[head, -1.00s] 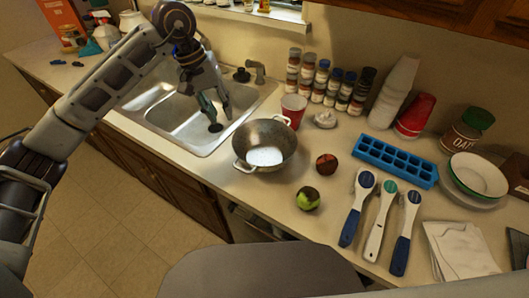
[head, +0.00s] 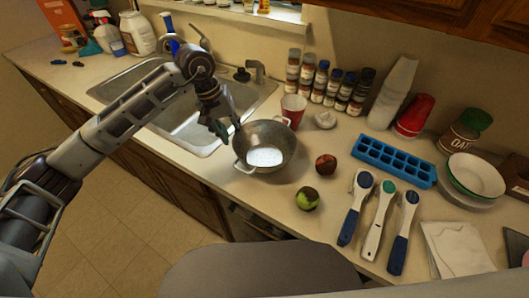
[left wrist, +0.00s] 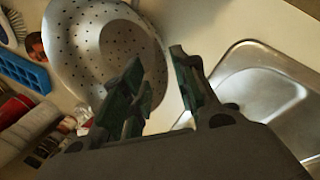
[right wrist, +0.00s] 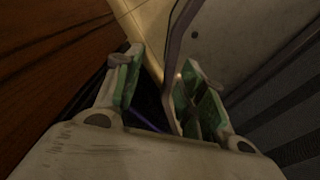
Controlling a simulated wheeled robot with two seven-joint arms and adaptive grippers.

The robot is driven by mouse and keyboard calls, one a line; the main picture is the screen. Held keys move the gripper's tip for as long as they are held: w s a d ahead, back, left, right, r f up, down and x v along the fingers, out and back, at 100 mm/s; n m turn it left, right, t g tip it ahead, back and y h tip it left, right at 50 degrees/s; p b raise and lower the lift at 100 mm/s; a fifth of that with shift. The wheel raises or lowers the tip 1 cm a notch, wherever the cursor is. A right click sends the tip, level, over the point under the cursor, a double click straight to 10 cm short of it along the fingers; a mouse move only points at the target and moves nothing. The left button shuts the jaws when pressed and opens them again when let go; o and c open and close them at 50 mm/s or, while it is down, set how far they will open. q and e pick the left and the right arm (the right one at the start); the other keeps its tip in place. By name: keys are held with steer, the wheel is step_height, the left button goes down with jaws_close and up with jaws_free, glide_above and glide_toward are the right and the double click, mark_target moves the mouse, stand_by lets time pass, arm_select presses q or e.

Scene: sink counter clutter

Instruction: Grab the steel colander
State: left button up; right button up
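The steel colander (head: 279,137) is a round, perforated metal bowl with two handles, upright on the counter just right of the sink. It also shows in the left wrist view (left wrist: 88,32), where its perforated wall fills the upper left. My left gripper (head: 229,132) is at the colander's left rim, fingers pointing down. In the left wrist view its fingers (left wrist: 160,88) are apart with nothing clearly held between them. Whether a finger touches the rim cannot be told. My right gripper (right wrist: 156,85) is open in the right wrist view, low and away from the colander.
A red cup (head: 293,108) stands right behind the colander. A green apple (head: 307,198) and a reddish fruit (head: 326,165) lie in front and to the right. The sink (head: 190,130) is to the left. A blue ice tray (head: 395,161) is farther right.

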mark_target(236, 144)
arm_select(q)
steer(key=shift+s+p+x, duration=0.15)
steer(key=shift+p+x, duration=0.1)
steer(key=shift+x, duration=0.45)
steer(key=shift+s+p+x, duration=0.1)
steer(key=shift+p+x, duration=0.15)
steer(key=shift+x, duration=1.2)
steer(key=shift+f, duration=0.55)
jaws_close()
arm_select(e)
steer(key=shift+s+a+r, duration=0.45)
steer(key=shift+s+r, duration=0.25)
steer(key=shift+r, duration=0.05)
